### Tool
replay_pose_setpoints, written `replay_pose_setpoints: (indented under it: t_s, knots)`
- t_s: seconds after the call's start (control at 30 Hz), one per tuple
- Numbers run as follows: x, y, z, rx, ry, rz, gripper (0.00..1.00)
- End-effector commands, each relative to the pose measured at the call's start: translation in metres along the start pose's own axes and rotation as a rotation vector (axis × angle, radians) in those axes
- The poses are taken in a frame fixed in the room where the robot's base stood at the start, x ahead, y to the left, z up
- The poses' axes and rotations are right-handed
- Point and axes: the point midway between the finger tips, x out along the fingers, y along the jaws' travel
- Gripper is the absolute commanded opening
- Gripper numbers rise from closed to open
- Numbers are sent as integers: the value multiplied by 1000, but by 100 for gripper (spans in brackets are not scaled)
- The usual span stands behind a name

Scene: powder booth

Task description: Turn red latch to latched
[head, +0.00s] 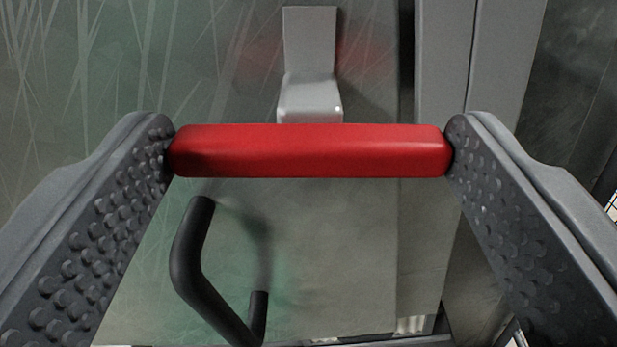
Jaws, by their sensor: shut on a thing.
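The red latch (310,151) is a red bar that lies level across the middle of the head view. My gripper (311,150) is shut on it, with one studded finger pad against each end of the bar. A pale grey metal bracket (310,55) stands on the panel just above the bar, and its lower end meets the bar's top edge in the picture. I cannot tell how the bar is joined to what is behind it.
A black bent handle (190,262) sits on the scratched grey-green panel (130,70) below the bar, near my left finger. A grey vertical frame post (440,60) runs down the right side. Dark surfaces lie farther right.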

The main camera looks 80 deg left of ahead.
Motion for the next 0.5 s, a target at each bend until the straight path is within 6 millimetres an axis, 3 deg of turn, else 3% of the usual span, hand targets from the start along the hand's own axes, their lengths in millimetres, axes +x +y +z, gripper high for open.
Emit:
replay_pose_setpoints:
  t_s: [0.5]
  knots:
    - [2, -1, -1, 485, -7, -9, 50]
